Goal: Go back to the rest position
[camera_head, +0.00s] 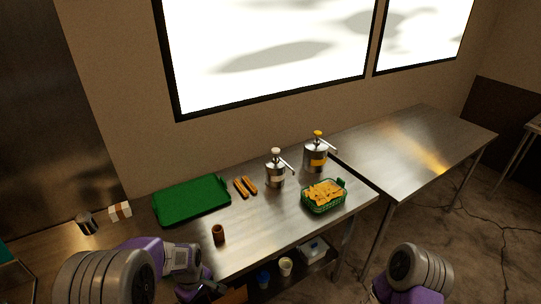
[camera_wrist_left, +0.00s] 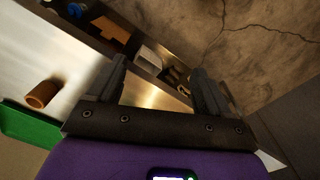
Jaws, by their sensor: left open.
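My left gripper (camera_wrist_left: 160,88) is open and empty in the left wrist view, its two dark fingers apart with nothing between them. In the head view the left arm (camera_head: 110,277) comes in at the bottom left, and its gripper (camera_head: 205,290) is low at the front edge of the steel table. Part of my right arm (camera_head: 415,270) shows at the bottom right of the head view; its gripper is outside the frame.
The steel table (camera_head: 258,222) holds a green tray (camera_head: 192,201), brown sticks (camera_head: 245,187), two pump dispensers (camera_head: 276,173), (camera_head: 316,157), a green basket (camera_head: 323,207) of chips and a brown cylinder (camera_head: 218,234). A second table (camera_head: 415,145) is bare. Containers (camera_head: 286,266) sit on a lower shelf.

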